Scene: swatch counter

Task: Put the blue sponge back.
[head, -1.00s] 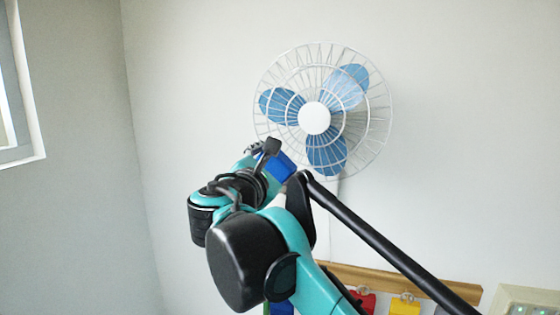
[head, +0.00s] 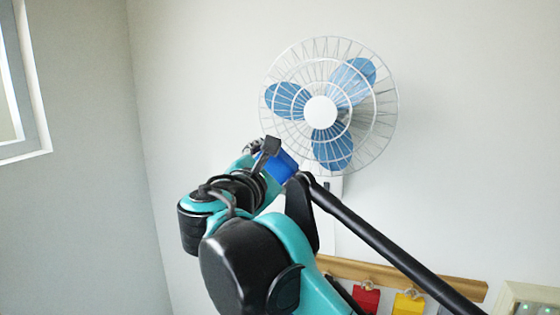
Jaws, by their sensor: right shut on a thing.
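The blue sponge (head: 279,165) is a small blue block held up in front of the wall, below and left of the fan. My right gripper (head: 266,150) is shut on it. The arm's teal and black links hide most of the gripper and part of the sponge. My left gripper is out of view.
A wooden rail (head: 410,276) runs along the wall at the lower right. A red block (head: 366,301) and a yellow block (head: 408,305) hang from it by loops. A wall fan (head: 321,112) is close above the gripper. A pale panel (head: 525,299) is at the lower right corner.

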